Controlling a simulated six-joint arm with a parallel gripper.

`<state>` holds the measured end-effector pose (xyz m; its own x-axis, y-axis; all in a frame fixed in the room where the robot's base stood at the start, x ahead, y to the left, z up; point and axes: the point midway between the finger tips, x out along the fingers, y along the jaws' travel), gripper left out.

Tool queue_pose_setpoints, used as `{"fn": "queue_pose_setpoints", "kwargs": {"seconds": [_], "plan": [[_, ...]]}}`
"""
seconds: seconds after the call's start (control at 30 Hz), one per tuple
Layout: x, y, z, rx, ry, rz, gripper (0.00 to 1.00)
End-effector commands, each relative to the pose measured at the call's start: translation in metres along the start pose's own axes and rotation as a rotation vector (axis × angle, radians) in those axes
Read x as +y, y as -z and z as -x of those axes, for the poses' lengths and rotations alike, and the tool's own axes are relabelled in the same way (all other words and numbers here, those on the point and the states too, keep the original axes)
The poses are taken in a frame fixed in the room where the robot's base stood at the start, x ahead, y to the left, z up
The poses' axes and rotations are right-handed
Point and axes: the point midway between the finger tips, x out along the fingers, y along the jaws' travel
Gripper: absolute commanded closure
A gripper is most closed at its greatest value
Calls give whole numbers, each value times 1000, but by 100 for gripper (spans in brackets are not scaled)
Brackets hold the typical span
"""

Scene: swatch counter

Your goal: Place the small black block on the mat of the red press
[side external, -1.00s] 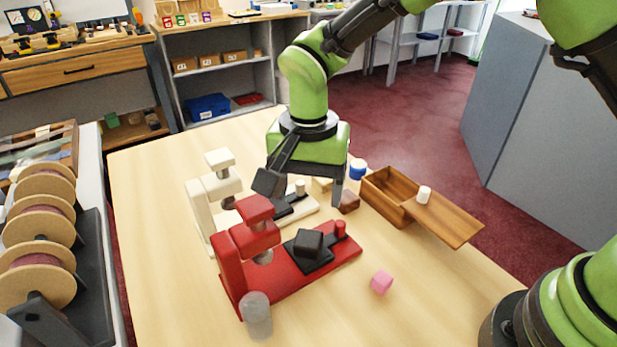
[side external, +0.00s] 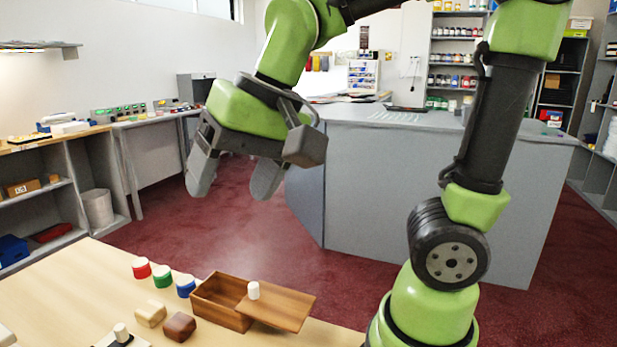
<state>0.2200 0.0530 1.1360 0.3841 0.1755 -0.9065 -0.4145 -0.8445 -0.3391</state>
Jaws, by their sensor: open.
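My gripper (side external: 232,188) is raised high above the far side of the table, tilted, with its two grey fingers spread apart and nothing between them. The small black block and the red press are outside the present view.
A wooden box (side external: 222,318) with its lid (side external: 276,311) slid partly off stands on the table (side external: 78,285). Red, green and blue capped jars (side external: 162,276), a tan block (side external: 150,313) and a brown block (side external: 180,327) are left of it. A grey counter (side external: 400,205) stands behind.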

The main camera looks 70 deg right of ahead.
Motion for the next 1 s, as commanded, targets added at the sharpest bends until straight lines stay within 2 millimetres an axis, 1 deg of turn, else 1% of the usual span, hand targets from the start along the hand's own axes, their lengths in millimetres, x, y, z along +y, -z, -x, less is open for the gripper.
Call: {"fn": "queue_pose_setpoints", "kwargs": {"seconds": [0.03, 0.1, 0.2, 0.33, 0.5, 1.0], "plan": [[12, -8, 13, 44, 28, 22, 28], [25, -20, 23, 91, 53, 64, 28], [40, -35, 31, 149, 77, 114, 28], [50, -46, 34, 196, 91, 155, 28], [54, -51, 35, 211, 94, 172, 28], [53, -50, 35, 210, 94, 171, 28]]}}
